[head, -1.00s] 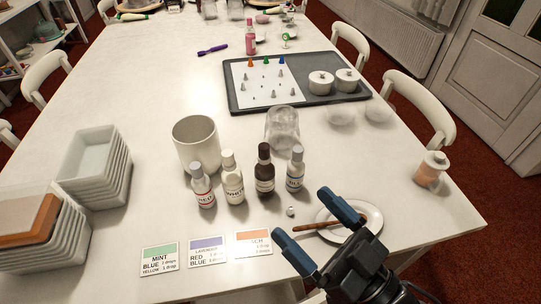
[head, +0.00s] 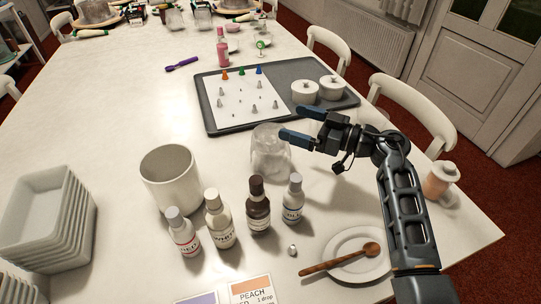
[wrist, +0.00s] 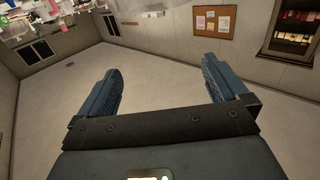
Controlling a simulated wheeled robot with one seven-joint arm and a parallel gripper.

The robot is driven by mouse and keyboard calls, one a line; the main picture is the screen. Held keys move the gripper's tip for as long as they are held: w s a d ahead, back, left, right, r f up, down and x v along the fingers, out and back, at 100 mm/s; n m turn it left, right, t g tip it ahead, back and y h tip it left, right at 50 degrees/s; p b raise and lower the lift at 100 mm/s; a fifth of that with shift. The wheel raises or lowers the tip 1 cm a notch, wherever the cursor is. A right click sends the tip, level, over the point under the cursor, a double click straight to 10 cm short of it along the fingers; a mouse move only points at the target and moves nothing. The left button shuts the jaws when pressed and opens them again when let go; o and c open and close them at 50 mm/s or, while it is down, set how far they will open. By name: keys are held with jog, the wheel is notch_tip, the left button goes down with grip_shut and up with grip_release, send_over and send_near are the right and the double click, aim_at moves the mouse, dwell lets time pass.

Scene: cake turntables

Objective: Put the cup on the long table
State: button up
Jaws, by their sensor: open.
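A clear glass cup (head: 270,155) stands on the long white table (head: 120,110), behind the dark brown bottle. A wide white cylindrical cup (head: 170,180) stands to its left; I cannot tell which one the task means. My gripper (head: 293,124) is open, its fingers pointing left, by the upper right of the clear cup in the head view. Whether it touches the cup cannot be told. In the wrist view my open fingers (wrist: 160,80) have nothing between them; only room surfaces show beyond.
Small bottles (head: 220,220) stand in front of the cups. A grey tray (head: 215,105) with cones and white pots (head: 304,92) lies behind. A plate (head: 345,272) holds a wooden spoon (head: 340,261). Stacked white trays (head: 50,220) are at left. The table's left middle is clear.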

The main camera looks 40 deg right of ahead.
jog(key=b, duration=0.1)
send_near(257, 133)
jog(key=shift+b+x, duration=0.3)
jog(key=shift+x, duration=2.7)
jog(key=shift+s+f, duration=0.1)
jog(key=shift+f, duration=0.05)
jog(key=shift+c, duration=0.2)
jog(key=c, duration=1.4)
